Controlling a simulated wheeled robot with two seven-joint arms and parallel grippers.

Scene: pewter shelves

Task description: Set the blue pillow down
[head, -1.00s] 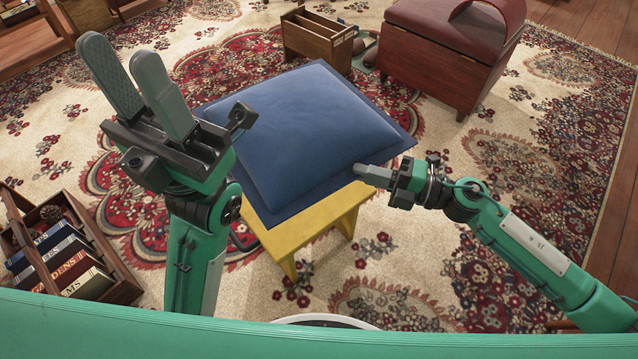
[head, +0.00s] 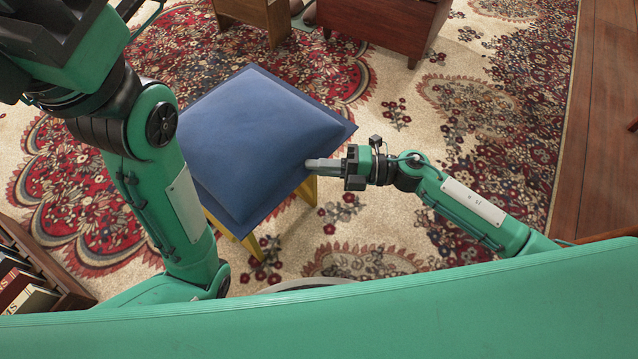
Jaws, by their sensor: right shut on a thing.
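The blue pillow (head: 258,135) lies flat over a yellow stool (head: 226,226), whose legs show below its front and right edges. Most of the stool's top is hidden under the pillow, so I cannot tell if the pillow rests fully on it. My right gripper (head: 312,165) is shut on the pillow's right edge near its front corner. My left arm rises along the left side of the view. Its gripper's fingers are out of the picture.
A crate of books (head: 30,280) stands on the rug at the lower left. A wooden box (head: 255,18) and a dark red chest (head: 385,25) stand behind the pillow. Patterned rug (head: 480,110) lies clear to the right.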

